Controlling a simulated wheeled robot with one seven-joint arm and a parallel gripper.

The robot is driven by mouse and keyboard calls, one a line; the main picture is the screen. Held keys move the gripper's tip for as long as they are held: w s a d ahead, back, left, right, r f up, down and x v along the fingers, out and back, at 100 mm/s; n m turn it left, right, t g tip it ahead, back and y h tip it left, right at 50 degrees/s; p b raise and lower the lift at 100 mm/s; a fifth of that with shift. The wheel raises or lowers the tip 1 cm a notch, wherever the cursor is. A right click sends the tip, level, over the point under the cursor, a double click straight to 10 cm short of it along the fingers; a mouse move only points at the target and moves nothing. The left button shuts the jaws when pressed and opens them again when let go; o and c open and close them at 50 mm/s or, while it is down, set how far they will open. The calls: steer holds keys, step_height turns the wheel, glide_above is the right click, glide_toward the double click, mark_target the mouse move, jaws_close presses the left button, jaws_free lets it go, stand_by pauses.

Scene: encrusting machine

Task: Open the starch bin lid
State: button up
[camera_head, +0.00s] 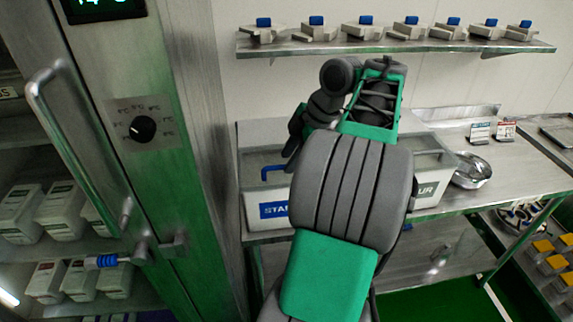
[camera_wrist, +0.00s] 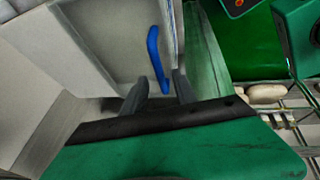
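The starch bin (camera_head: 250,195) stands on the steel counter in the head view, with a blue label partly hidden by my arm. Its lid (camera_head: 255,160) looks shut, with a blue handle (camera_head: 272,171) at the front. The handle also shows in the wrist view (camera_wrist: 156,58), upright in the picture. My gripper (camera_wrist: 160,86) is open, its two dark fingers apart. The handle's lower end appears between the fingertips, and I see no grip on it. In the head view my gripper (camera_head: 294,138) is dark and partly hidden, above and right of the handle.
A second bin (camera_head: 430,190), labelled with letters ending "UR", stands to the right, partly behind my arm. A wall shelf (camera_head: 400,46) with several blue-topped pieces runs above. A metal bowl (camera_head: 471,171) sits right. A tall steel cabinet (camera_head: 185,90) with a bar handle stands close on the left.

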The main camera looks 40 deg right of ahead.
steer(key=shift+w+a+f, duration=0.15)
steer(key=shift+w+f, duration=0.05)
steer(key=shift+f, duration=0.3)
steer(key=shift+c, duration=0.5)
jaws_close()
stand_by(0.6)
